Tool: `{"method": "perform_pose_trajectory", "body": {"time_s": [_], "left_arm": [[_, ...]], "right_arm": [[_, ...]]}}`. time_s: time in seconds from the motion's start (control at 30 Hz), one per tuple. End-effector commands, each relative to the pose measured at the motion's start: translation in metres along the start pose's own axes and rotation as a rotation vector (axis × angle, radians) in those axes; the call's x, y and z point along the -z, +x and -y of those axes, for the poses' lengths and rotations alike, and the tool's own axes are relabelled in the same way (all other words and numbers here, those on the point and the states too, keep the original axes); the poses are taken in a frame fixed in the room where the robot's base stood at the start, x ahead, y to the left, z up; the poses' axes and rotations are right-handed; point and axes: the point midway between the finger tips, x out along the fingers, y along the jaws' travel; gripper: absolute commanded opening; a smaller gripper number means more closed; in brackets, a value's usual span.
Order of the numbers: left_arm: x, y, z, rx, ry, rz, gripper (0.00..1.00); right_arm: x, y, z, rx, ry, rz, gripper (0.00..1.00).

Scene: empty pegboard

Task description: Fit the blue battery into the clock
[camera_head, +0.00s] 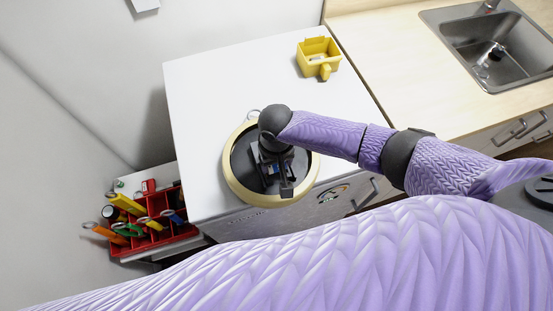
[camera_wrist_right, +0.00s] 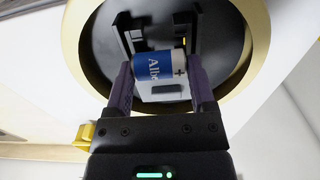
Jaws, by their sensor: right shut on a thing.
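The clock (camera_head: 230,178) lies on the white cabinet top near its front edge, with a cream rim and a black back facing up. Its rim also shows in the right wrist view (camera_wrist_right: 245,92). My right gripper (camera_head: 280,184) is over the clock's back. In the right wrist view, its fingers (camera_wrist_right: 160,75) are shut on the blue battery (camera_wrist_right: 155,68), which has a blue label, a white band and a plus mark. The battery is in front of the black back, by a slot with a yellowish patch. Whether it touches the clock cannot be told. My left gripper is not in view.
A yellow box (camera_head: 318,58) stands at the back right of the white cabinet top (camera_head: 215,90). A red tool organizer (camera_head: 150,236) with several tools is at the lower left. A sink (camera_head: 490,45) is in the counter at the right. The cabinet top's back left is clear.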

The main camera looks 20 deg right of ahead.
Motion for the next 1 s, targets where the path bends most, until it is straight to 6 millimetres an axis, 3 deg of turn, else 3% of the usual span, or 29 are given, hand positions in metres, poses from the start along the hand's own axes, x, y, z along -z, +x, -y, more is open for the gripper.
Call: {"method": "perform_pose_trajectory", "body": {"time_s": [0.73,0.77,0.9,1.0], "left_arm": [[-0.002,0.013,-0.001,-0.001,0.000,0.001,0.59],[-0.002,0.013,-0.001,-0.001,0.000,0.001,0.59],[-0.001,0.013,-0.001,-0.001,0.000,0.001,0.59],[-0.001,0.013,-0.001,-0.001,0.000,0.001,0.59]], "right_arm": [[0.000,0.020,0.000,0.000,0.000,0.000,0.12],[0.000,0.020,0.000,0.000,-0.001,0.000,0.73],[0.000,0.019,0.000,0.000,-0.001,0.000,1.00],[0.000,0.019,0.000,0.000,0.000,0.000,1.00]]}}
